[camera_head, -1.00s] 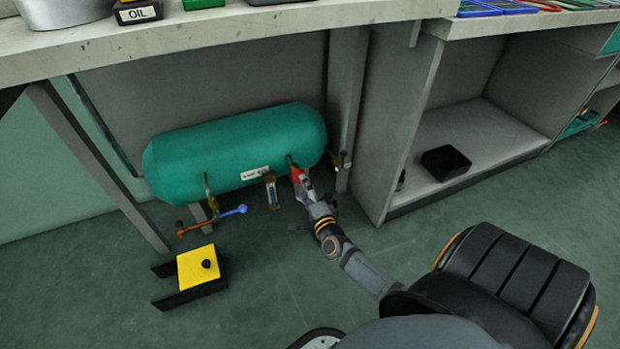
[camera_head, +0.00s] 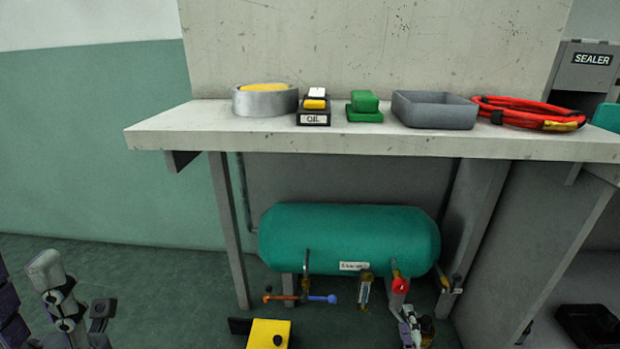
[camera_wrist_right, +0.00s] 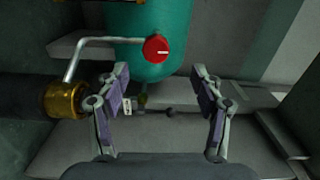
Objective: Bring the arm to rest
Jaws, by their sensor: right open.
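My right gripper (camera_head: 408,314) is low in front of the green tank (camera_head: 345,238), just below a red knob (camera_head: 400,286). In the right wrist view, the fingers of my right gripper (camera_wrist_right: 160,80) stand wide apart with nothing between them. The red knob (camera_wrist_right: 156,48) is beyond the fingertips, on a bent grey pipe, and apart from them. Part of my left arm (camera_head: 60,297) shows at the lower left of the head view; whether its jaws are open is unclear.
A brass-collared pipe (camera_wrist_right: 64,99) lies left of the fingers.

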